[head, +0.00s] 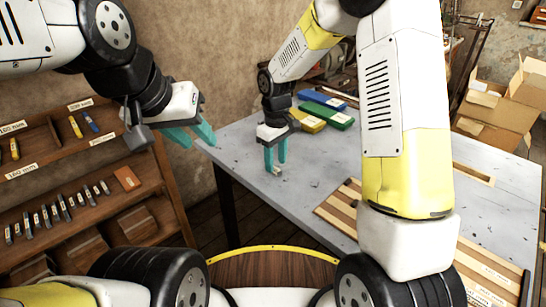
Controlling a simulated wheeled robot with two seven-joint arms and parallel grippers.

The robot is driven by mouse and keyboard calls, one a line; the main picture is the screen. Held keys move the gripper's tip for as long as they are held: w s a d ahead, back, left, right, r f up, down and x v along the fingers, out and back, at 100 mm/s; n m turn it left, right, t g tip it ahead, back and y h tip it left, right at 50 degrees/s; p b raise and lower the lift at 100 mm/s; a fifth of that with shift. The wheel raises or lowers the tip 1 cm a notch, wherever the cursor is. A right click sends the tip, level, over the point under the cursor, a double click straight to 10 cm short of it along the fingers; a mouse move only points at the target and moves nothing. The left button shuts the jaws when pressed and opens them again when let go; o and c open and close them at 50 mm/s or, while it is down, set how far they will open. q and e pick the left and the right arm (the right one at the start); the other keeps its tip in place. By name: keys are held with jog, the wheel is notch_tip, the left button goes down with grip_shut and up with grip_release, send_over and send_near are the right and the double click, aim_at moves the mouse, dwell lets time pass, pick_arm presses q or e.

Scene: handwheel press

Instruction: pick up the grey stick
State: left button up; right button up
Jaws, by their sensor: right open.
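My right gripper (277,168) points down at the left part of the grey table (310,170), its teal fingers apart. A small pale grey piece (277,171) shows at its fingertips, standing or lying on the table; I cannot tell whether it is the grey stick or whether the fingers touch it. Several small greyish sticks (57,207) stand in a row on the wooden shelf at the left. My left gripper (201,144) is open and empty, raised in front of the wall between the shelf and the table.
Blue (322,99), green (326,115) and yellow (304,121) boxes lie on the table behind my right gripper. A striped wooden board (335,209) lies at the table's front, partly hidden by my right arm. Cardboard boxes (500,105) stand at the far right.

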notch_tip(320, 180, down, 2)
jog(key=shift+f, duration=0.15)
grip_shut()
dwell(0.4)
